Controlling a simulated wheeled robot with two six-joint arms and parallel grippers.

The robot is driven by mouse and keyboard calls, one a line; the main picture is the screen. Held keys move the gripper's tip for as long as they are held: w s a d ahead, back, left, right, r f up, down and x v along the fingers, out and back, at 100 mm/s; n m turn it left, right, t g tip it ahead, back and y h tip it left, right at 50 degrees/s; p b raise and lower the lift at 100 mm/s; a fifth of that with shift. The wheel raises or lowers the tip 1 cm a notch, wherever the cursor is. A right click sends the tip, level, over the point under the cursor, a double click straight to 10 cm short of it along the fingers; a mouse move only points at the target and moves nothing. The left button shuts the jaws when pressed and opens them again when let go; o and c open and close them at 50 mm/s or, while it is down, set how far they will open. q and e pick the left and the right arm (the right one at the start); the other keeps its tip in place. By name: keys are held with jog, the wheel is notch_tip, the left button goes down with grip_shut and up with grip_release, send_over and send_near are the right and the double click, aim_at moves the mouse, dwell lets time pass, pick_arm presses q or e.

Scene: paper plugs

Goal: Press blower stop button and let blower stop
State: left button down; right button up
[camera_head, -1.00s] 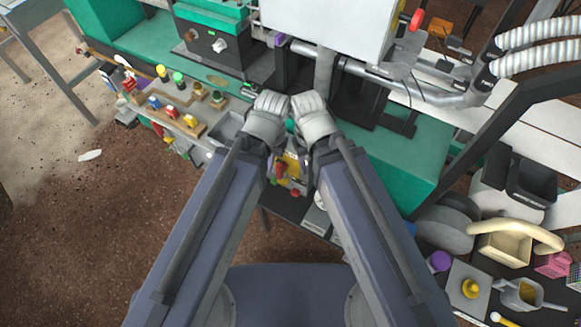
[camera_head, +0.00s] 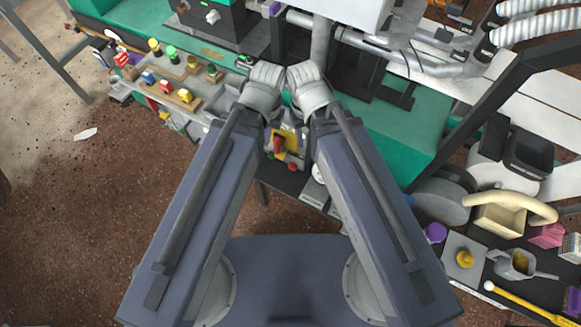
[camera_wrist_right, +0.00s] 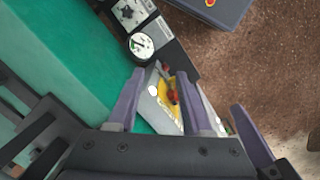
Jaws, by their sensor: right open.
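A small grey control box with a yellow plate (camera_head: 285,141) and a red switch (camera_head: 278,146) stands between my forearms in the head view. In the right wrist view the yellow plate (camera_wrist_right: 173,104) and red switch (camera_wrist_right: 172,96) appear between and just beyond the fingers of my right gripper (camera_wrist_right: 160,75). That gripper is open and empty; I cannot tell whether it touches the box. My left arm ends beside the right one, and its jaws are hidden in the head view. I cannot read which button is the blower stop.
A green machine bed (camera_head: 400,145) lies behind the box. A wooden rack with coloured knobs (camera_head: 170,90) is at left. A side table with tools (camera_head: 465,275) is at right. Brown floor is open at left.

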dwell(0.3)
grip_shut()
dwell(1.6)
